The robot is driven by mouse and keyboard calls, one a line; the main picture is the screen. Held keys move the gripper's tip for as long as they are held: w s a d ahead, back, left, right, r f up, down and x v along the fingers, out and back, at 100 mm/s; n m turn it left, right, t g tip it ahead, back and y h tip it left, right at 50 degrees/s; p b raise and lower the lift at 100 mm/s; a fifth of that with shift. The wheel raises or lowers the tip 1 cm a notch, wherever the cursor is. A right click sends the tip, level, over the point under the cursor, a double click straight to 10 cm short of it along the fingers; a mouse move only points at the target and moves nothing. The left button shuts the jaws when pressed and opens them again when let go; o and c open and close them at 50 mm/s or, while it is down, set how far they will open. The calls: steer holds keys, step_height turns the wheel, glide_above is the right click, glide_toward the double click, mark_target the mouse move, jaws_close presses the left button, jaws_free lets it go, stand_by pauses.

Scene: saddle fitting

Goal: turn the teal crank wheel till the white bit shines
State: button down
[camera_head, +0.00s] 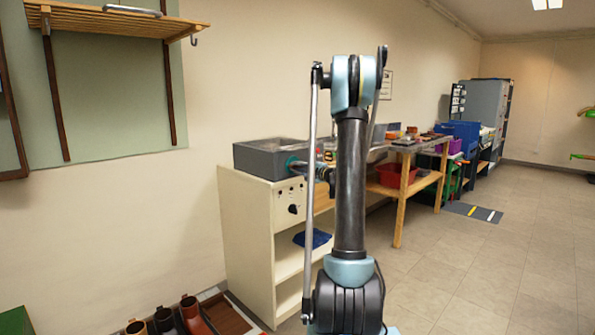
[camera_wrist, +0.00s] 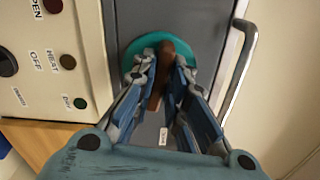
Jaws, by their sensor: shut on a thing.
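The teal crank wheel (camera_wrist: 133,50) sits on the front of a grey box, with a brown bar (camera_wrist: 156,88) across it. My gripper (camera_wrist: 160,72) is shut on the brown bar, one finger on each side. Part of the wheel is hidden behind the fingers and bar. A small white tag (camera_wrist: 163,136) is on the grey face below the wheel; I see no glow on it. In the head view the wheel shows as a small teal patch (camera_head: 291,161) on the grey box (camera_head: 262,157), with my gripper (camera_head: 325,172) beside it, partly hidden by my arm.
The grey box stands on a cream cabinet (camera_head: 245,225). Its panel (camera_wrist: 35,50) has a black knob, dark red buttons and a green one (camera_wrist: 80,103). A metal handle bar (camera_wrist: 243,70) is right of the wheel. A workbench (camera_head: 400,195) stands beyond; floor to the right is clear.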

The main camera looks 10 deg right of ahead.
steer(key=n, duration=1.1)
steer(key=shift+f, duration=0.35)
steer(key=c, duration=1.6)
jaws_free()
steer(key=shift+w, duration=0.1)
steer(key=v, duration=1.2)
